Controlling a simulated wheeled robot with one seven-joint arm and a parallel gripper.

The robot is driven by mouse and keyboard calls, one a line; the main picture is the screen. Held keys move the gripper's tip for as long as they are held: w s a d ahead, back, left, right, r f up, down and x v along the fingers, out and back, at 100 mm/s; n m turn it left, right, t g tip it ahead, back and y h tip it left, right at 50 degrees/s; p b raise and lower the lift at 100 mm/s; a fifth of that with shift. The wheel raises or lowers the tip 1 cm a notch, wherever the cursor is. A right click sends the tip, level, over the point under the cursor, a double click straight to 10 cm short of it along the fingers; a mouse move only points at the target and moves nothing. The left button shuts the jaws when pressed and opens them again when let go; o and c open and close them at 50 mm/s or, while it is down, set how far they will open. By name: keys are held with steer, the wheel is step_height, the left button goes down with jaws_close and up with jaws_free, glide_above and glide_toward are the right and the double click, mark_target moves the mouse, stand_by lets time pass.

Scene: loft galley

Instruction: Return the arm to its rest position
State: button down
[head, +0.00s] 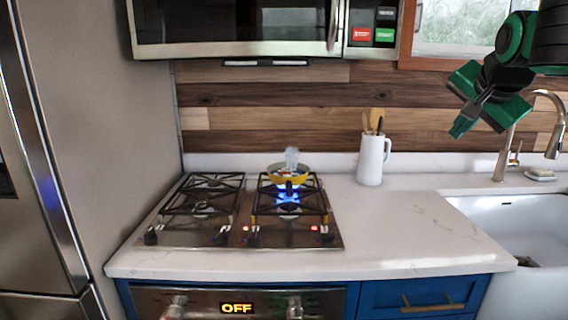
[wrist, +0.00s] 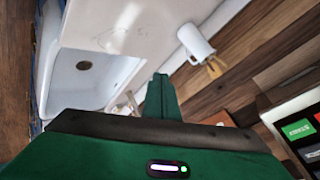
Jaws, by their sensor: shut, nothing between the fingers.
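My gripper (head: 460,128), green and black, is raised at the upper right of the head view, in front of the window and above the sink side of the counter. Its fingers are shut and hold nothing. In the wrist view the shut green fingers (wrist: 161,97) point away over the counter, with nothing touching them. Part of my arm shows at the top right corner of the head view.
A gas cooktop (head: 215,238) has a blue flame under a yellow pan (head: 288,177). A white utensil pitcher (head: 370,160), tap (head: 504,150) and sink (head: 520,225) are to the right. A microwave (head: 240,30) hangs above. A fridge (head: 40,200) stands left. The right countertop (head: 400,230) is clear.

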steer(key=s+d+f+n+g+y, duration=0.1)
steer(key=s+f+n+g, duration=0.2)
steer(key=s+f, duration=1.2)
steer(key=s+d+f+n+g+y, duration=0.1)
steer(key=s+f+g, duration=0.5)
steer(key=s+f, duration=0.9)
steer(key=shift+s+d+f+n+g+y, duration=0.35)
steer(key=shift+s+n+y, duration=0.2)
steer(key=shift+n, duration=0.65)
steer(key=shift+r, duration=0.1)
steer(key=shift+w+f, duration=0.25)
steer(key=shift+w, duration=0.4)
